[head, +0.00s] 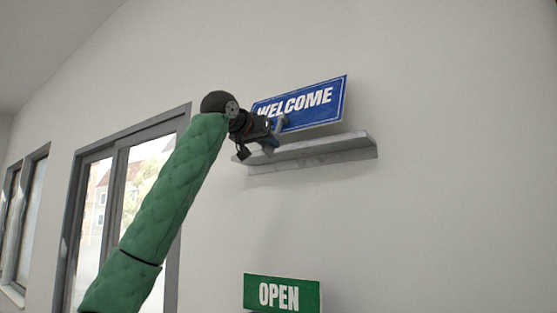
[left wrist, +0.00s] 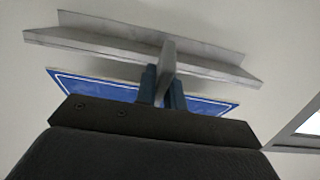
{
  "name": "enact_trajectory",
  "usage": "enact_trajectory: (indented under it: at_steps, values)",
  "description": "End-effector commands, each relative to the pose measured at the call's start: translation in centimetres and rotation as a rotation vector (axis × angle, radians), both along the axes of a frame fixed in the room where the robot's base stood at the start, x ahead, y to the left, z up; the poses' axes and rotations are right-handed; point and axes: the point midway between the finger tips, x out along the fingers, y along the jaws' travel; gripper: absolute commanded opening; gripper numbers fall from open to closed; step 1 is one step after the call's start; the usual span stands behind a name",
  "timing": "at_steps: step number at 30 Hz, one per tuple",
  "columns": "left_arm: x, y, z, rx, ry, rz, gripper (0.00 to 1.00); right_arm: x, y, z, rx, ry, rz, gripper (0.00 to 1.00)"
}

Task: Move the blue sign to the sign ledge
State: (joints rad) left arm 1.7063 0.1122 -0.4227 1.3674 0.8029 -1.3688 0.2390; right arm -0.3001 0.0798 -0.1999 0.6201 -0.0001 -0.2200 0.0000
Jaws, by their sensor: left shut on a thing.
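The blue sign (head: 315,103) reads WELCOME in white and is upright just above the grey sign ledge (head: 345,147) on the wall. My left gripper (head: 281,124) is shut on it near its lower left part. The left wrist view shows the gripper's fingers (left wrist: 163,90) shut around a grey upright piece in front of the blue sign (left wrist: 95,88). The ledge (left wrist: 120,38) also shows there, close to the sign. I cannot tell whether the sign's bottom touches the ledge. My right gripper is not in view.
A green OPEN sign (head: 282,293) stands below the ledge at the bottom of the head view. A glass door (head: 120,215) and a window (head: 22,220) are on the left. The wall on the right is bare.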

Motion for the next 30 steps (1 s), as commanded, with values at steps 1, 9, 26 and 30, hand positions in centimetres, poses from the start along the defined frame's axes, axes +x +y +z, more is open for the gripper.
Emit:
enact_trajectory:
  at_steps: [1, 9, 26, 30]
  values:
    - [-0.2, 0.2, 0.0, -0.001, -0.001, 0.000, 0.00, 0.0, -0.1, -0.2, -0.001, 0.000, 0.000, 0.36]
    - [-1.2, 1.0, 0.2, 0.000, -0.001, 0.001, 0.00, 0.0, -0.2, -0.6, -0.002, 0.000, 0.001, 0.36]
    - [-3.4, 2.5, 0.8, 0.000, -0.001, 0.001, 0.00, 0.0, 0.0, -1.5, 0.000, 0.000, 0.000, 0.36]
    - [-3.9, 2.9, 0.9, 0.000, -0.001, 0.001, 0.00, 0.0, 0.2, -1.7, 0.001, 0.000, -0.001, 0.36]
